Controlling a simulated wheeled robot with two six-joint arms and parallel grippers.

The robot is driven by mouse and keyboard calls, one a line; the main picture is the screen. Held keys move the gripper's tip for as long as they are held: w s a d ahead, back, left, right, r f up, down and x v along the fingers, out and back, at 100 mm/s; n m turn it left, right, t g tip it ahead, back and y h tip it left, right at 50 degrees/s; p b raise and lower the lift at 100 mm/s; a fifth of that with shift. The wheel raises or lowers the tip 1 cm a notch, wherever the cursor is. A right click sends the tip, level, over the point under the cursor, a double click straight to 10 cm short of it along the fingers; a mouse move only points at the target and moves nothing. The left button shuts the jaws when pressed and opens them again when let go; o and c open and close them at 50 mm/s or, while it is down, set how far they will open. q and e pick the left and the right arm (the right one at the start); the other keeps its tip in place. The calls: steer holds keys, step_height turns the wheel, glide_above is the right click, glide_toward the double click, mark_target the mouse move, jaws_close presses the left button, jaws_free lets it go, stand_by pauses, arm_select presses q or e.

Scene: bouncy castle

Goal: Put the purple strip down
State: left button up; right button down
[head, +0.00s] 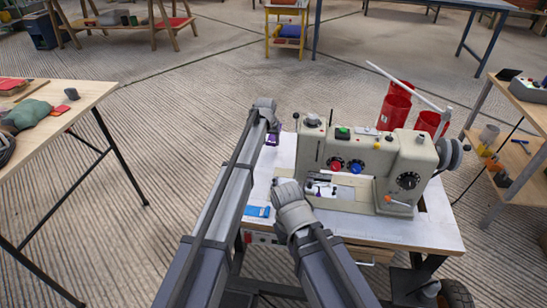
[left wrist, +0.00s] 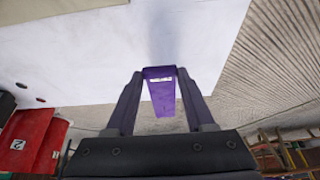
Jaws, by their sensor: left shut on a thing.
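My left gripper (left wrist: 160,82) is shut on the purple strip (left wrist: 163,98), which sits between its two fingers in the left wrist view. In the head view the strip (head: 272,139) shows just below the left gripper (head: 271,128), at the far left corner of the white sewing table (head: 400,232). I cannot tell whether the strip touches the tabletop. My right gripper (head: 276,186) is over the table in front of the sewing machine. Its fingers are mostly hidden by its own wrist.
A cream sewing machine (head: 355,150) fills the table's back and right. A blue strip (head: 257,211) lies near the left edge. Red cylinders (head: 394,112) stand behind the machine.

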mark_target(271, 156)
arm_select(q)
steer(key=shift+f+b, duration=2.6)
steer(key=shift+f, duration=0.6)
steer(key=shift+r, duration=0.15)
steer(key=o, duration=1.3)
steer(key=p+v, duration=1.1)
steer(key=v, duration=0.1)
steer(key=shift+w, duration=0.1)
